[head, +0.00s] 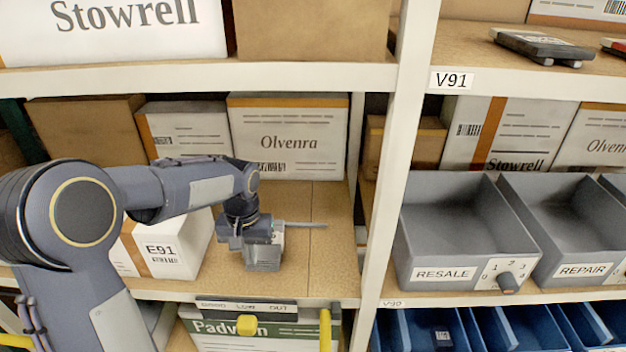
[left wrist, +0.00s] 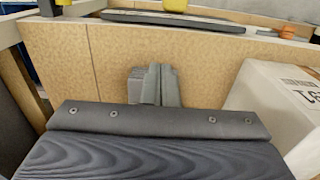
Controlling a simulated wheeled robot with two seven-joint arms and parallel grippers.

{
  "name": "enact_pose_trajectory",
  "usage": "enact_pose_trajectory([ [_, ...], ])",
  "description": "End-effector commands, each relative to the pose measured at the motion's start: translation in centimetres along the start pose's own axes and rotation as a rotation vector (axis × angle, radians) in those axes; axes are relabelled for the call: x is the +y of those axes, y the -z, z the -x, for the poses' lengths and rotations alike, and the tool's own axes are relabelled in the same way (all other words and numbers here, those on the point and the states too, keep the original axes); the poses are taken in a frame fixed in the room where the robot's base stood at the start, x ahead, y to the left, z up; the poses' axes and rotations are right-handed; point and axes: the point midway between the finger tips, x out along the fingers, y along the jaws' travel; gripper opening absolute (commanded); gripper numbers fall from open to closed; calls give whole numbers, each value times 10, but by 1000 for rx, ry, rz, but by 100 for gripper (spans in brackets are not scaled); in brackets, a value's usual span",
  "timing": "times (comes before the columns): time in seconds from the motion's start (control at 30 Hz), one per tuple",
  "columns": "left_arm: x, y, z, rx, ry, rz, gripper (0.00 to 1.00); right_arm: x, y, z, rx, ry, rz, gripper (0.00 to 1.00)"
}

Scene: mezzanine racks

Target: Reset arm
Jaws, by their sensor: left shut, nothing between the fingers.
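My left arm (head: 150,190) comes in from the left and reaches over the wooden shelf board (head: 325,250) of the left bay. The E91 box also shows at the right of that view (left wrist: 275,105), apart from the fingers. My right gripper is not in view.
A white upright (head: 388,170) divides the bays. Right of it stand grey bins marked RESALE (head: 445,230) and REPAIR (head: 565,225), with blue bins (head: 410,332) below. The Olvenra box (head: 288,140) stands behind my gripper.

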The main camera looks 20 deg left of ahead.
Motion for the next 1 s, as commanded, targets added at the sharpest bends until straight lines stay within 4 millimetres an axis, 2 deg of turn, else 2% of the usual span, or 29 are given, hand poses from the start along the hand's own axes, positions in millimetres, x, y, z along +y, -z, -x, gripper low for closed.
enact_pose_trajectory([
  [0.13, -2, -8, 9, 12, -24, 1, 0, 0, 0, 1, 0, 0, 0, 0],
  [0.23, -6, -30, 28, 45, -83, 0, 0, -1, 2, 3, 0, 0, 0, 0],
  [0.4, -9, -94, 65, 146, -227, -19, 0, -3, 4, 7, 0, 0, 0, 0],
  [0.5, -6, -134, 79, 217, -299, -35, 0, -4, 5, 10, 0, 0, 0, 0],
  [0.6, -2, -170, 84, 290, -353, -52, 0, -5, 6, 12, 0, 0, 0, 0],
  [0.73, 4, -204, 82, 367, -395, -69, 0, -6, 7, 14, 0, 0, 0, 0],
  [0.83, 8, -219, 79, 406, -412, -77, 0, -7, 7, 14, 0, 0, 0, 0],
  [1.0, 11, -228, 75, 428, -420, -82, 0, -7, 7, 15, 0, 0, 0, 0],
])
